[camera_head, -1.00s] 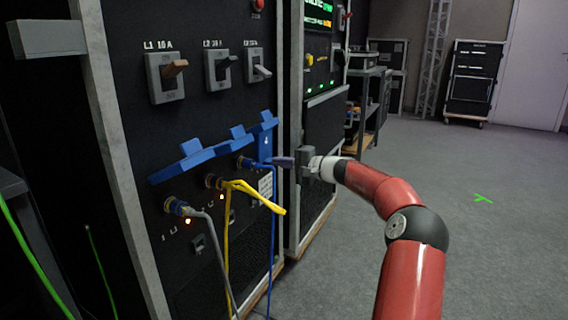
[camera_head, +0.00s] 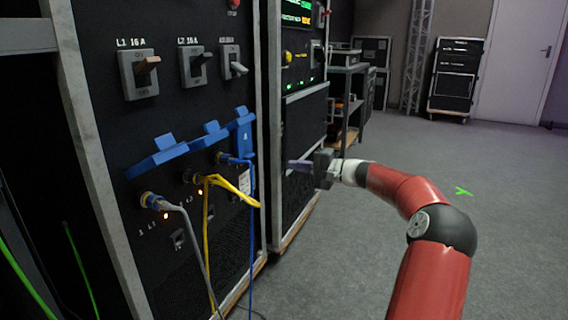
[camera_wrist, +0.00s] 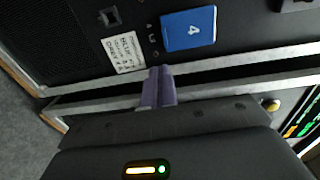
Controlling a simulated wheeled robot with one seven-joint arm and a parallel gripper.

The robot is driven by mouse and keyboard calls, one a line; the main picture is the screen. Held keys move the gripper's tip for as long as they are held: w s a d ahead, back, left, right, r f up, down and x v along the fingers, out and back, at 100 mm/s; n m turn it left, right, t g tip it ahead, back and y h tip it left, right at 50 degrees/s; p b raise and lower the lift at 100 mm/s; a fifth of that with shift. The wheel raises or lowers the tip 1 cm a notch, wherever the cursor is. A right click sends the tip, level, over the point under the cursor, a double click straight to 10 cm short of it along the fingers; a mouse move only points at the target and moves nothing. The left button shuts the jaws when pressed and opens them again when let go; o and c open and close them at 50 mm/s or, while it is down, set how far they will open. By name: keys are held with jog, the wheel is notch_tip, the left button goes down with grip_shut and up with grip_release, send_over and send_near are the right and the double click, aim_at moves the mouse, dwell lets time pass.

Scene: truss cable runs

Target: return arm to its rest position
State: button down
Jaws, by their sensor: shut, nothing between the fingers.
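My red arm (camera_head: 432,270) reaches in from the lower right in the head view. My gripper (camera_head: 292,164) is in front of the second rack, to the right of the socket panel, and holds nothing. In the wrist view its purple fingers (camera_wrist: 157,88) lie together, pointing at the panel with a blue cover marked 4 (camera_wrist: 188,29) and a white label (camera_wrist: 123,52). The fingers look apart from the panel.
Grey (camera_head: 187,235), yellow (camera_head: 207,240) and blue (camera_head: 251,230) cables are plugged into the panel under blue covers (camera_head: 170,153). Breaker switches (camera_head: 140,73) sit above. A shelf cart (camera_head: 349,105) stands behind. The floor (camera_head: 400,150) at right is open.

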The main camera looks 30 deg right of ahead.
jog(key=s+a+r+n+g+h+p, duration=0.1)
jog(key=s+a+n+g+h+p, duration=0.25)
jog(key=a, duration=0.85)
jog(key=s+a+n+g+h+p, duration=0.15)
jog(key=s+a+g, duration=0.45)
jog(key=a, duration=0.6)
jog(key=s+a+r+n+h+p, duration=0.1)
jog(key=s+n+h+p, duration=0.1)
jog(key=s, duration=1.3)
jog(key=s+a+r+n+t+h+p, duration=0.1)
jog(key=s+r+n+h+p, duration=0.1)
jog(key=s, duration=1.3)
jog(key=shift+s+a+n+h+p, duration=0.2)
jog(key=shift+s+n+h+p, duration=0.2)
jog(key=shift+n+h+p, duration=0.65)
jog(key=shift+m, duration=0.45)
